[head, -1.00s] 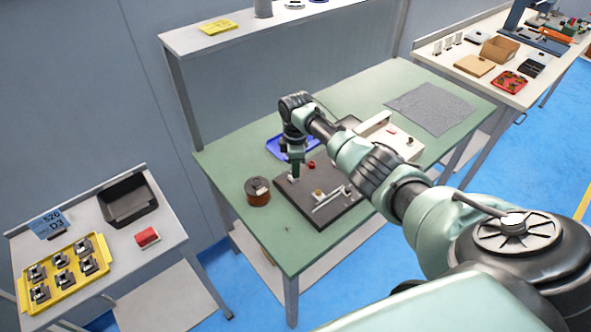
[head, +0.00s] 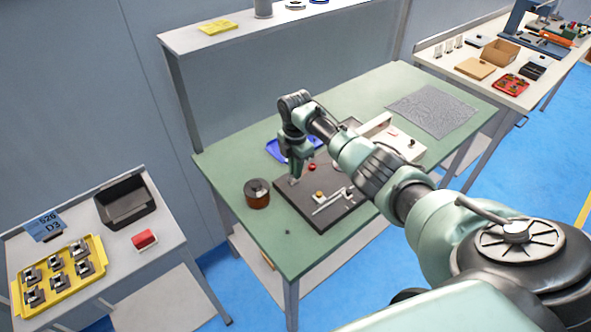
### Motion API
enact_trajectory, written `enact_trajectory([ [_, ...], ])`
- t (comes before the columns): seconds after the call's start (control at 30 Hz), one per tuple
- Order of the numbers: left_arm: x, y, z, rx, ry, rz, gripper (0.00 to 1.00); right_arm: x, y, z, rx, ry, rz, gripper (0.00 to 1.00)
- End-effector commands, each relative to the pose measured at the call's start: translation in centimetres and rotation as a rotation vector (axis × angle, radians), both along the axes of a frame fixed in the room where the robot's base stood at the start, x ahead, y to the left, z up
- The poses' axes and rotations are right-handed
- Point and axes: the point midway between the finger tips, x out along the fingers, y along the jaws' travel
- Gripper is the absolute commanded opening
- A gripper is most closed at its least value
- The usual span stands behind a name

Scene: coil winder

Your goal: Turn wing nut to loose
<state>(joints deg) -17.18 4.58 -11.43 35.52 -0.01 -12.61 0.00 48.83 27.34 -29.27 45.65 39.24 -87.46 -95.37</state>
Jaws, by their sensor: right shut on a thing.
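My right gripper (head: 294,179) points down at the left part of the dark base plate (head: 328,218) of the winder on the green bench. It is shut on a small pale metal part there, which looks like the wing nut. The fingers hide most of it, and it is too small to see how far it is turned. A red knob (head: 312,167) stands just behind and right of the fingers. A silver rod (head: 329,202) and a small yellowish part (head: 319,196) are on the plate to the right. My left gripper is not in view.
A copper wire spool (head: 257,194) stands left of the plate. A blue tray (head: 279,150) lies behind my gripper. A white-grey housing (head: 395,143) and a grey mat (head: 432,110) are to the right. The bench's front left is mostly clear.

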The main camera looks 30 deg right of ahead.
Motion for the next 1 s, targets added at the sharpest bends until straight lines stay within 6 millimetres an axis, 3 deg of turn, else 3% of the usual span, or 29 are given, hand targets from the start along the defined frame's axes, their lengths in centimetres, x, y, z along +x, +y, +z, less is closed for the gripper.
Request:
enact_trajectory([
  [0.43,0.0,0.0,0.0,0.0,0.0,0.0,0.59,0.2,-0.1,0.2,-0.002,-0.005,0.011,0.0],
  [0.5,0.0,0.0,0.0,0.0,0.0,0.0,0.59,0.2,-0.1,0.2,-0.001,-0.005,0.011,0.25],
  [0.53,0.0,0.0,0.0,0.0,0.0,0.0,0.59,0.1,-0.1,0.2,-0.001,-0.004,0.011,0.31],
  [0.87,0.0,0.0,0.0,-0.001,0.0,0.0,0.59,0.1,0.0,0.2,-0.001,-0.002,0.01,0.31],
  [1.0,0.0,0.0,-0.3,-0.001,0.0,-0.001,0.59,0.2,-0.1,1.5,-0.001,-0.005,0.01,0.31],
])
